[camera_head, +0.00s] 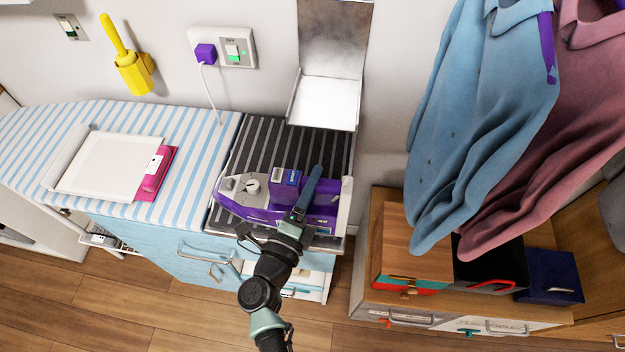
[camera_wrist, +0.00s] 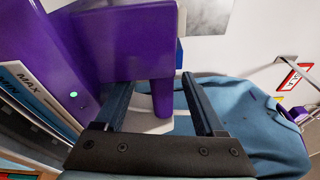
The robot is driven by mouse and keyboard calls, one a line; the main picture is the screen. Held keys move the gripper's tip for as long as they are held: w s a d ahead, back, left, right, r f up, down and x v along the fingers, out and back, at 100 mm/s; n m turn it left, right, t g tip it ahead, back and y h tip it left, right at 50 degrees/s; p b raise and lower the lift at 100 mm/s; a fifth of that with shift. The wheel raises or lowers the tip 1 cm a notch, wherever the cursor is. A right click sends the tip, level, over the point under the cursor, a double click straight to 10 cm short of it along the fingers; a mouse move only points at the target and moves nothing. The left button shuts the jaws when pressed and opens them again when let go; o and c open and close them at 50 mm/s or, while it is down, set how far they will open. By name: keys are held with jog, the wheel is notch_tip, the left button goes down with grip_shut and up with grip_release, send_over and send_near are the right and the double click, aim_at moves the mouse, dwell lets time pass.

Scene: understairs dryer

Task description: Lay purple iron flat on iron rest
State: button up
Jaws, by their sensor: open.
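The purple iron (camera_head: 262,213) stands on the front part of a dark ribbed surface (camera_head: 260,150), which looks like the iron rest. Its grey nose end points left, and its purple upper part is partly hidden by my gripper (camera_head: 312,185). My gripper reaches over the iron from the front. In the wrist view, my gripper (camera_wrist: 157,90) is open, with one finger on each side of a purple upright part of the iron (camera_wrist: 158,92). I cannot tell whether the fingers touch it. A green light shows on the iron's side.
A bent metal plate (camera_head: 325,102) stands behind the ribbed surface. A striped ironing surface (camera_head: 205,140) lies left, with a white tray (camera_head: 100,165) and a pink item (camera_head: 152,180). Blue (camera_head: 480,110) and pink shirts (camera_head: 585,110) hang right, above a wooden box (camera_head: 412,245).

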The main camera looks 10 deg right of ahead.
jog(key=b+v, duration=0.1)
jog(key=v, duration=1.1)
jog(key=shift+r, duration=0.2)
jog(key=shift+r, duration=0.1)
jog(key=w+a+r+n+t+y, duration=0.1)
jog(key=w+r+n+t, duration=0.2)
jog(key=r, duration=0.5)
jog(key=w+a+r+n+t+y, duration=0.1)
jog(key=w+a+r+t, duration=0.1)
jog(key=w+r, duration=0.45)
jog(key=s+a+r+n+t+y, duration=0.1)
jog(key=a+r+n+t+y, duration=0.15)
jog(key=r+n+y, duration=0.7)
jog(key=a+r+n+t+y, duration=0.1)
jog(key=r+n+t, duration=0.3)
jog(key=r, duration=1.3)
jog(key=s+d+r+n+h, duration=0.1)
jog(key=s+d+r+n, duration=0.2)
jog(key=r, duration=0.5)
jog(key=s+d+r+n+h, duration=0.2)
jog(key=s+d+r+n, duration=0.2)
jog(key=r, duration=0.5)
jog(key=shift+s+r+n, duration=0.2)
jog(key=shift+s+n, duration=0.4)
jog(key=shift+n, duration=0.05)
